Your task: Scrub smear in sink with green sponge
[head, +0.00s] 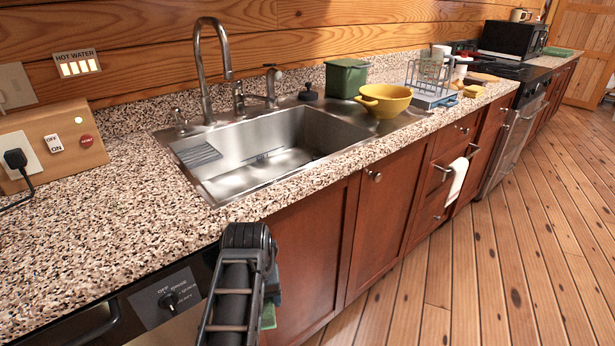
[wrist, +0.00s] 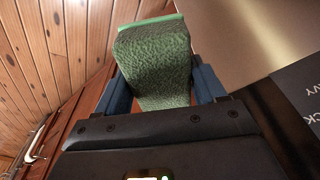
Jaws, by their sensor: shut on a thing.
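My gripper (wrist: 164,86) is shut on the green sponge (wrist: 154,58), with a blue finger on each side of it in the wrist view. In the head view my arm hides most of the gripper, and a small green part of the sponge (head: 268,317) shows beside it. They are in front of the cabinets, below the counter edge and apart from the sink. The steel sink (head: 235,172) is set in the speckled counter. Its basin has a dark drain area and glossy reflections; I cannot clearly make out a smear. The near wall hides part of the basin floor.
A tall faucet (head: 207,75) stands behind the sink. A yellow colander (head: 384,101), a green bin (head: 346,78) and a dish rack (head: 430,80) stand to its right. A switch box (head: 52,147) is at left. The counter (head: 110,215) left of the sink is clear.

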